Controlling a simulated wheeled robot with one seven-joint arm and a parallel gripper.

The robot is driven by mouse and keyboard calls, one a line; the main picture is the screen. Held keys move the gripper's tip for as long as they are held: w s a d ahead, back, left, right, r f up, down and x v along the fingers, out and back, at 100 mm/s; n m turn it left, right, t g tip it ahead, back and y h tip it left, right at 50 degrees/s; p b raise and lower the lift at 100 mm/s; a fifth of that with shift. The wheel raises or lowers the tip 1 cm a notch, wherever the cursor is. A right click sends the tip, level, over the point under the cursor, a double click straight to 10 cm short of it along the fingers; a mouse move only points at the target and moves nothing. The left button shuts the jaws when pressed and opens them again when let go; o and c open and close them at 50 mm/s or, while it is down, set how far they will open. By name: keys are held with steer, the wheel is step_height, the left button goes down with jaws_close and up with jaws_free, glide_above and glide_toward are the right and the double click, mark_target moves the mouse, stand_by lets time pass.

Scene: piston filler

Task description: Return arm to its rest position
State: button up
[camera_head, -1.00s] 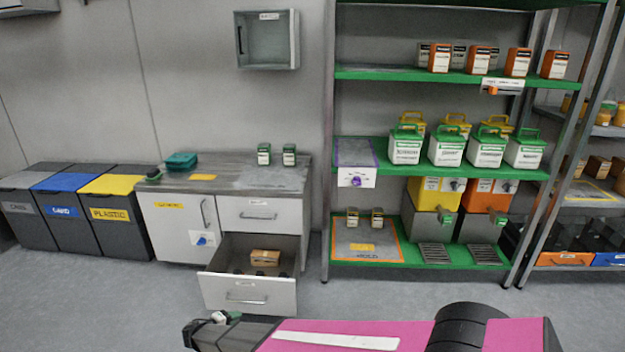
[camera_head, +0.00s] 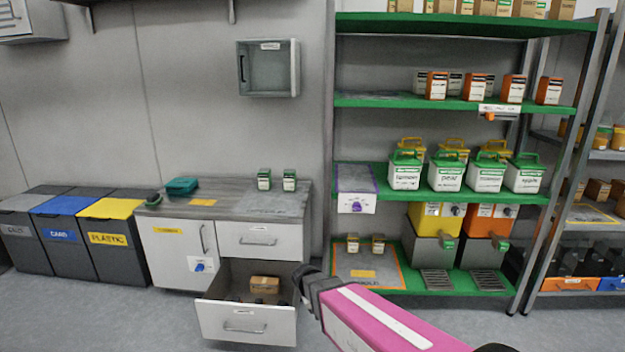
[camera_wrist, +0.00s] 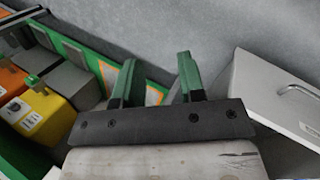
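My arm (camera_head: 385,325) is a pink link reaching in from the bottom right of the head view. Its dark end (camera_head: 318,283) lies in front of the open drawer's right side in the picture; the fingertips are hard to make out there. In the wrist view my gripper (camera_wrist: 158,80) shows two green fingers spread apart with nothing between them. Grey floor and the edge of a green shelf show beyond the fingers.
An open white drawer (camera_head: 245,322) holds a small brown box (camera_head: 265,284); its front also shows in the wrist view (camera_wrist: 275,100). Bins (camera_head: 108,245) stand left. Grey floor lies in front.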

steer(key=s+d+r+m+y, duration=0.3)
steer(key=s+d+r+y, duration=0.2)
steer(key=d+r, duration=0.5)
steer(key=d, duration=0.4)
steer(key=shift+s+m, duration=0.2)
steer(key=shift+m, duration=0.1)
